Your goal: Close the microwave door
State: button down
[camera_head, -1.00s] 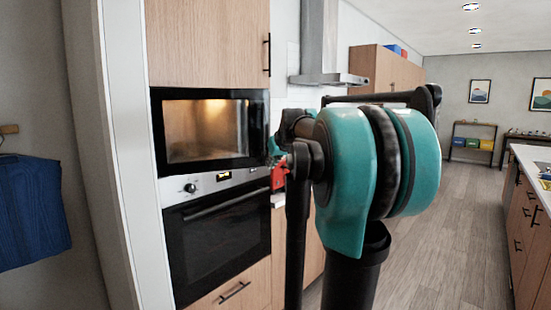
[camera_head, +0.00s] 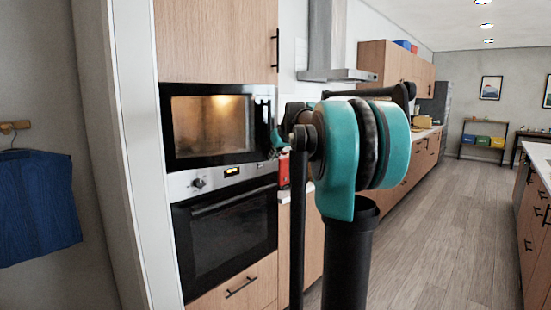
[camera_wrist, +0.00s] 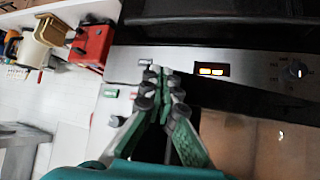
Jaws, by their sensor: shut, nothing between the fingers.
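The microwave (camera_head: 161,130) is built into the tall cabinet at left in the head view, with a black front and a lit window (camera_head: 211,123). Its door looks about flush with the front; I cannot tell whether a small gap is left. In the wrist view, which is upside down, the microwave's brownish window (camera_wrist: 275,150) is at lower right. My gripper (camera_wrist: 158,75) is shut and empty by the microwave's right-hand side, over the silver oven panel in that view. Contact with the door cannot be made out. In the head view my arm hides most of the gripper.
The oven (camera_head: 225,235) with its knob and display is under the microwave. A red appliance (camera_wrist: 92,45) stands on the counter just beside it. A white wall edge (camera_head: 136,150) is at left. An island (camera_head: 538,220) is at far right, with clear floor between.

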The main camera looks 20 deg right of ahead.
aim_at(264, 160)
jog(key=w+a+n+y, duration=0.2)
jog(key=w, duration=0.6)
jog(key=w+a+n+g+y, duration=0.1)
jog(key=w+a+n, duration=0.2)
jog(key=w, duration=0.5)
jog(key=shift+y, duration=0.4)
jog(key=shift+w+r, duration=0.1)
jog(key=shift+w, duration=0.05)
jog(key=shift+r, duration=0.1)
